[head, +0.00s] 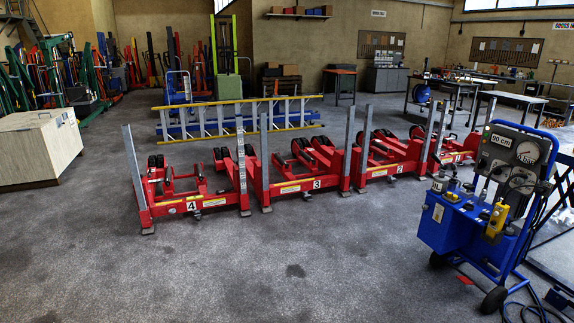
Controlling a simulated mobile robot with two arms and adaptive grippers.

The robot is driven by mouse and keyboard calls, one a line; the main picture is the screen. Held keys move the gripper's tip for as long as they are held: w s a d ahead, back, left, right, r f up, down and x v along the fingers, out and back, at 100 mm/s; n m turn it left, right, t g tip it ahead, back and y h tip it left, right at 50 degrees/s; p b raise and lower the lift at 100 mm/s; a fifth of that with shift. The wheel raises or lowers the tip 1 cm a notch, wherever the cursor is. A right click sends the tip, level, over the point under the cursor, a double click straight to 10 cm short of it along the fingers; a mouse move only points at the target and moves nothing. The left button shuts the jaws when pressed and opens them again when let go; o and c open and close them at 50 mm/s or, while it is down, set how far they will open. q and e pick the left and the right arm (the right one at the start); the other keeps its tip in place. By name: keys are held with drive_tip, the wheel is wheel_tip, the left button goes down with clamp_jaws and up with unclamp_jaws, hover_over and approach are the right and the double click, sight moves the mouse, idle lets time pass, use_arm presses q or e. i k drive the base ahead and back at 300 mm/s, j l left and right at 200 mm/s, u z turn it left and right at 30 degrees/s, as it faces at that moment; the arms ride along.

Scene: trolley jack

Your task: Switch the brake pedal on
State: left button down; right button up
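A blue wheeled trolley unit (447,225) stands at the right of the head view, with gauges, levers and yellow parts on top. A small red flat piece (466,280) shows low by its base, near the floor. It may be the brake pedal, but it is too small to tell its position. The trolley's black front wheel (494,300) rests on the floor. Neither of my grippers is in view.
Several red jacks (300,186) with numbers stand in a row across the middle. A ladder (235,122) lies behind them. A pale crate (38,146) stands at the left. Black hoses (530,308) lie by the trolley. The floor in front is clear.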

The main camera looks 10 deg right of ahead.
sight(464, 279)
drive_tip(key=i+l+z, duration=0.2)
drive_tip(key=i+z, duration=0.2)
drive_tip(key=i+l+z, duration=0.1)
drive_tip(key=i+z, duration=0.75)
drive_tip(key=i+j+z, duration=0.25)
drive_tip(key=z, duration=0.15)
drive_tip(key=i, duration=0.1)
